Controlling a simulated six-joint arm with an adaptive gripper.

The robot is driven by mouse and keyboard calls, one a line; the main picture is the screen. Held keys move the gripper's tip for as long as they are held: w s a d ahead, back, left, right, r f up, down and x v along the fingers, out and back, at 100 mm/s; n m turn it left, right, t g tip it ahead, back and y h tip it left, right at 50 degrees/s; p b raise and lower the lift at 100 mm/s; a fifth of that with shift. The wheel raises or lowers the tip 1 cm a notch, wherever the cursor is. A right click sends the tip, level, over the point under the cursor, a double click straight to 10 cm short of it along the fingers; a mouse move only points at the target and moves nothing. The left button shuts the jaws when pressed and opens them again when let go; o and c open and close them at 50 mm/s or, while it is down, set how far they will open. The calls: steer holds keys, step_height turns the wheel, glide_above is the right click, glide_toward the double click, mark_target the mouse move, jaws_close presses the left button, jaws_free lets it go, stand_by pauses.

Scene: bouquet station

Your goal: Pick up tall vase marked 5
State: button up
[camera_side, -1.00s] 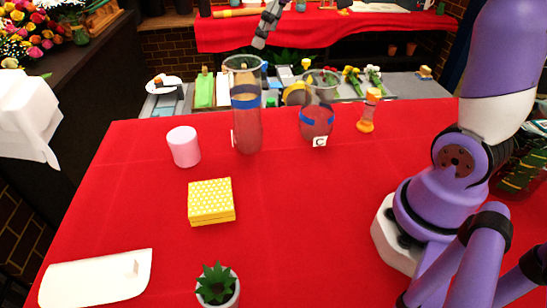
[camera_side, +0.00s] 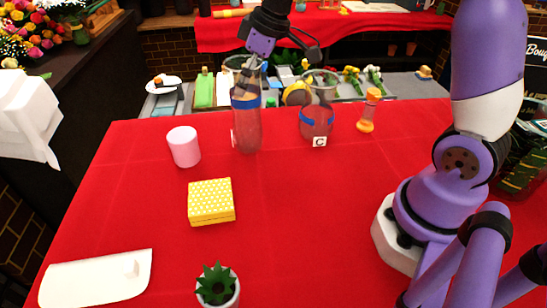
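A tall clear glass vase (camera_side: 247,132) with a blue band stands upright at the back of the red table. A small white tag sits edge-on at its left side, so I cannot read its marking. My gripper (camera_side: 250,72) is above and at the mouth of this vase, pointing down. Its fingers overlap the vase rim in the picture. I cannot tell whether they are inside the mouth, around it or behind it, nor how far they are spread. The vase stands on the table and does not look lifted.
A shorter glass vase (camera_side: 317,122) with a tag marked C stands to the right, and an orange hourglass-shaped item (camera_side: 369,110) beyond it. A pink cylinder (camera_side: 184,147) is left of the tall vase. A yellow dotted box (camera_side: 211,202) and a potted plant (camera_side: 217,287) are nearer.

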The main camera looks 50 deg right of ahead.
steer(key=c, duration=1.1)
steer(key=shift+r, duration=0.15)
